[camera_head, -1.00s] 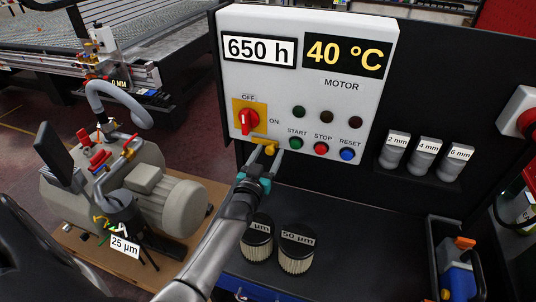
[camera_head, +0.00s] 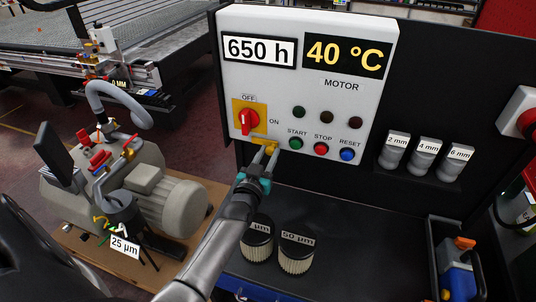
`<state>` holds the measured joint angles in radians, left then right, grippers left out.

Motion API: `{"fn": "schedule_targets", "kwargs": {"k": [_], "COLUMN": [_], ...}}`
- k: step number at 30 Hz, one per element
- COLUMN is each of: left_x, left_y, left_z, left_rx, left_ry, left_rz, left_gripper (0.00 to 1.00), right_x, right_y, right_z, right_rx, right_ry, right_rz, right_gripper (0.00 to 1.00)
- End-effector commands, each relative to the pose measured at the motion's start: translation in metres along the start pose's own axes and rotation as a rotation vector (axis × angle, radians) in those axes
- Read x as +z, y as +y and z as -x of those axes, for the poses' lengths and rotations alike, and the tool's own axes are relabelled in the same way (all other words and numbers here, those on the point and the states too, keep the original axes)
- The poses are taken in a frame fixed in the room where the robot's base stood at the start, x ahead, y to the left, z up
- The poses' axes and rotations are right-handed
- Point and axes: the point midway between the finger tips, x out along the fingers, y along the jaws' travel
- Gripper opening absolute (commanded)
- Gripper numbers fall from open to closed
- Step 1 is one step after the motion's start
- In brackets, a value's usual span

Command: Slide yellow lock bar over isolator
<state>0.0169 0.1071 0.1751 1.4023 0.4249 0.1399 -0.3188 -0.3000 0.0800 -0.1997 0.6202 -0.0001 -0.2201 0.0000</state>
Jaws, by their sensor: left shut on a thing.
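The isolator (camera_head: 249,121) is a red rotary handle on a yellow plate at the lower left of the white control panel, its handle upright by the OFF label. The yellow lock bar (camera_head: 265,140) lies just below and right of the handle, at the panel's lower edge, apart from the handle. My left gripper (camera_head: 265,152) reaches up from below and is shut on the lock bar; its fingers partly hide the bar. My right gripper is not in view.
Green START (camera_head: 295,143), red STOP (camera_head: 321,149) and blue RESET (camera_head: 347,155) buttons sit close to the right of my left gripper. Two filters (camera_head: 297,253) stand on the dark bench below. A pump (camera_head: 170,200) stands at left.

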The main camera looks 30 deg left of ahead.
Motion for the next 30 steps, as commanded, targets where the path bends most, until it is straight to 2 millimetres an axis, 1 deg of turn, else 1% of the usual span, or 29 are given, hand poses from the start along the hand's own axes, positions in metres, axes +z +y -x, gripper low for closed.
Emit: {"fn": "schedule_targets", "kwargs": {"k": [24,26,30], "left_x": [0.001,0.001,0.002], "left_y": [0.0,-0.004,-0.023], "left_z": [0.0,0.0,0.0], "left_rx": [0.0,0.0,-0.001], "left_ry": [-0.001,-0.001,-0.001], "left_rz": [0.0,-0.001,-0.005], "left_gripper": [0.0,0.0,0.0], "right_x": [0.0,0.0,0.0], "right_y": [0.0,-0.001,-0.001], "right_z": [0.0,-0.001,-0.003], "right_rx": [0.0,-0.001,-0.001], "right_ry": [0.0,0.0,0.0], "right_rz": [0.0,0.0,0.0], "right_gripper": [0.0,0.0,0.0]}}
